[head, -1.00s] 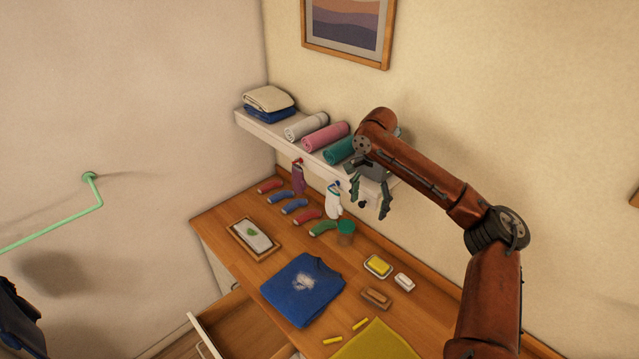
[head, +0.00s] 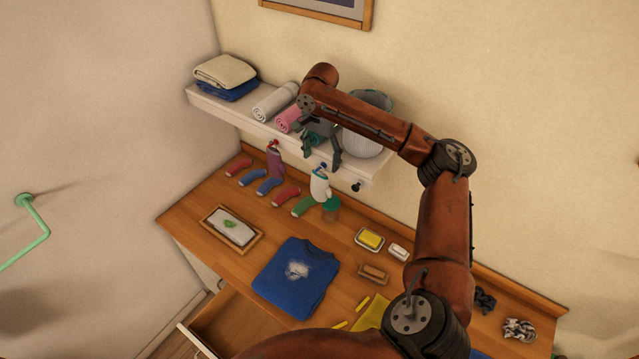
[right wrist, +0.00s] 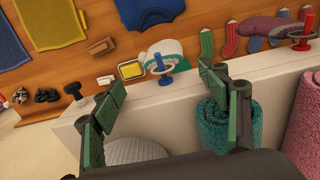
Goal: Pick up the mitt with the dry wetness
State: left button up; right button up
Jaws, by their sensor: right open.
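A white mitt (head: 320,186) with a teal part hangs by a blue hook on the shelf's front edge; it also shows in the right wrist view (right wrist: 164,52). A purple mitt (head: 274,163) hangs by a red hook to its left, and shows at the upper right of the right wrist view (right wrist: 266,29). I cannot tell which mitt is dry. My right gripper (head: 322,152) is open and empty at the shelf front, above the white mitt. In the right wrist view its fingers (right wrist: 160,82) stand either side of the blue hook, apart from the mitt. My left gripper is out of view.
The white shelf (head: 225,107) holds folded towels (head: 226,72), rolled towels (head: 275,101) and a basket (head: 364,142) close to my right gripper. Several socks (head: 249,176), a blue shirt (head: 296,278), soap dishes (head: 369,240) and a tray (head: 211,222) lie on the counter below.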

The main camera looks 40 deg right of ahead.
aim_at(320, 168)
jog(key=f, duration=0.1)
jog(key=f+p, duration=0.1)
jog(key=f, duration=0.2)
jog(key=shift+w+p, duration=0.35)
jog(key=shift+p, duration=0.05)
jog(key=shift+s+f, duration=0.25)
jog(key=shift+f, duration=0.1)
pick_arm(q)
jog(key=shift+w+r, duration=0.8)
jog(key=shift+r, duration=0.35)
pick_arm(e)
jog(key=shift+w+f, duration=0.1)
jog(key=shift+w, duration=0.05)
jog(key=shift+c, duration=0.6)
jog(key=c, duration=0.6)
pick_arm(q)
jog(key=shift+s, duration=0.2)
pick_arm(e)
jog(key=c, duration=0.5)
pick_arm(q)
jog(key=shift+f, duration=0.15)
